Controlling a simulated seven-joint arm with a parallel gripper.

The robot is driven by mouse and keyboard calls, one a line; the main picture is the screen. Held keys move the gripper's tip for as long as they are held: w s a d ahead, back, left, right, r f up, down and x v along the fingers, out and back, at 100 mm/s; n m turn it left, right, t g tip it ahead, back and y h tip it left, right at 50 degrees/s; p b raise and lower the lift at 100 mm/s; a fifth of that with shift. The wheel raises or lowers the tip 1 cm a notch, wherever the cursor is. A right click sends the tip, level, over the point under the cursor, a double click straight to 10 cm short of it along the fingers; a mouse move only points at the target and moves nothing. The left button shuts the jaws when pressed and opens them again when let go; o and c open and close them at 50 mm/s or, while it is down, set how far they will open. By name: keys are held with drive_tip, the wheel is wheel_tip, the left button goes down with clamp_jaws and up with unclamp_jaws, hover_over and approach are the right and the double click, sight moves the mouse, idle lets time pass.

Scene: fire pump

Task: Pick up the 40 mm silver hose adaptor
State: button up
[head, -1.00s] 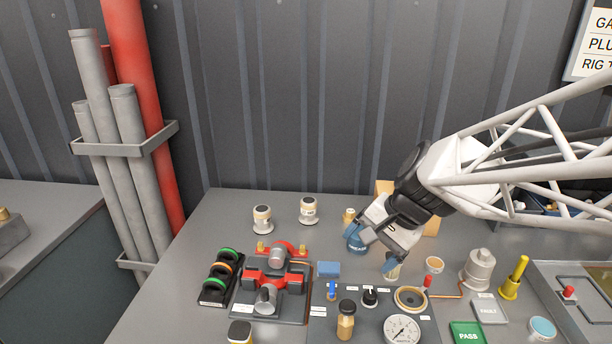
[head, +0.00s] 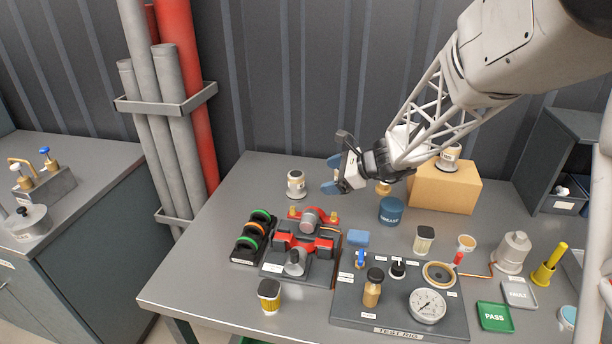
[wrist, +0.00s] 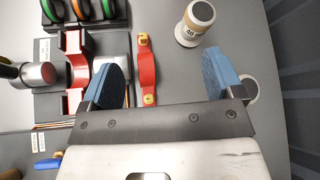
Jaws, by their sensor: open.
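A silver adaptor with a tan band (head: 296,183) stands upright at the back left of the bench. A second round pale piece (wrist: 252,90) is mostly hidden behind the right finger; my gripper covers most of that spot in the head view. A similar silver and tan adaptor (head: 449,157) stands on a cardboard box. My gripper (head: 332,174) is open and empty above the bench, right of the first adaptor. Its blue fingers (wrist: 160,70) are wide apart.
A red valve assembly (head: 303,240) and a rack of coloured rings (head: 254,238) stand in front. The blue grease tub (head: 391,210), cardboard box (head: 460,190) and test rig panel (head: 385,318) are to the right. The corrugated wall is close behind.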

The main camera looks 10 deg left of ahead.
sight(303, 178)
drive_tip(key=w+a+f+m, duration=0.1)
drive_tip(key=w+f, duration=0.1)
drive_tip(key=w+a+f+m+t+y, duration=0.1)
drive_tip(key=w+a+f+m, duration=0.1)
drive_tip(key=w, duration=0.1)
drive_tip(key=w+a+f+m, duration=0.2)
drive_tip(key=w, duration=0.1)
drive_tip(key=shift+a+f+t, duration=0.15)
drive_tip(key=shift+f+t, duration=0.2)
drive_tip(key=shift+t, duration=0.05)
drive_tip(key=shift+x, duration=1.3)
drive_tip(key=shift+s+x, duration=0.2)
drive_tip(key=shift+x, duration=2.4)
drive_tip(key=shift+a+r, duration=0.1)
drive_tip(key=shift+c, duration=0.3)
